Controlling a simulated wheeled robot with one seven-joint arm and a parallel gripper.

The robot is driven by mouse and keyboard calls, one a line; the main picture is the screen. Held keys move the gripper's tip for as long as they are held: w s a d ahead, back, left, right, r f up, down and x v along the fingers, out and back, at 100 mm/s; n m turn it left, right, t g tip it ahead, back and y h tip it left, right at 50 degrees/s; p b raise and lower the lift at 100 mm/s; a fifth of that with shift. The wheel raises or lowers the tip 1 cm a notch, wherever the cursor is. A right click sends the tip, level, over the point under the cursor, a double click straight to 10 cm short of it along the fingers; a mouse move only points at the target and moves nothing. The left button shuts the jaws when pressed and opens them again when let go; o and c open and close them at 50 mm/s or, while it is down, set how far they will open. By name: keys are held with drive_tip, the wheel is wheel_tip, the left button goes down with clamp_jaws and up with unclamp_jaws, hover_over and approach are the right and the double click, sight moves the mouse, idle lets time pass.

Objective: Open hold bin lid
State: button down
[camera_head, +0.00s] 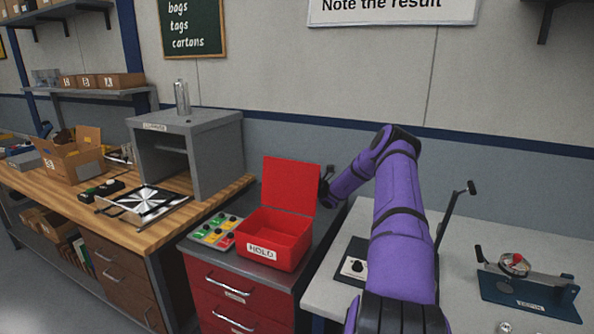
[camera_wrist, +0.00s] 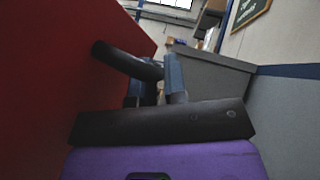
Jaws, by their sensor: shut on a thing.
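The red hold bin (camera_head: 272,240), with a white "HOLD" label on its front, stands on a red drawer cabinet. Its red lid (camera_head: 290,185) is raised, standing roughly upright at the back of the bin, and the bin's inside shows. My gripper (camera_head: 326,174) is at the lid's right edge, small and partly hidden by my purple arm. In the wrist view the lid (camera_wrist: 75,70) fills the left side. My gripper (camera_wrist: 157,92) is shut there on a dark bar beside the lid, which looks like the lid's handle.
A panel of coloured buttons (camera_head: 216,230) sits left of the bin. A grey open-fronted cabinet (camera_head: 215,150) stands on the wooden bench behind left. A pale table (camera_head: 470,240) at right holds a blue-based device (camera_head: 530,290) and a dark control box (camera_head: 355,262).

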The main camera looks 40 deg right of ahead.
drive_tip(key=shift+s+a+r+n+g+y, duration=0.2)
drive_tip(key=shift+a+n+g+y, duration=0.1)
drive_tip(key=shift+a+n+g, duration=0.25)
drive_tip(key=shift+s+a+r+n+g+y, duration=0.15)
drive_tip(key=shift+a+n+g+y, duration=0.15)
drive_tip(key=shift+n+g, duration=0.35)
drive_tip(key=shift+s+a+r+n+g+y, duration=0.25)
drive_tip(key=shift+a+n+g, duration=0.2)
drive_tip(key=shift+n, duration=0.35)
drive_tip(key=shift+w, duration=0.1)
drive_tip(key=c, duration=1.4)
unclamp_jaws()
drive_tip(key=shift+c, duration=0.2)
drive_tip(key=v, duration=1)
drive_tip(key=shift+d+f, duration=0.2)
drive_tip(key=shift+f, duration=0.15)
drive_tip(key=shift+s, duration=0.2)
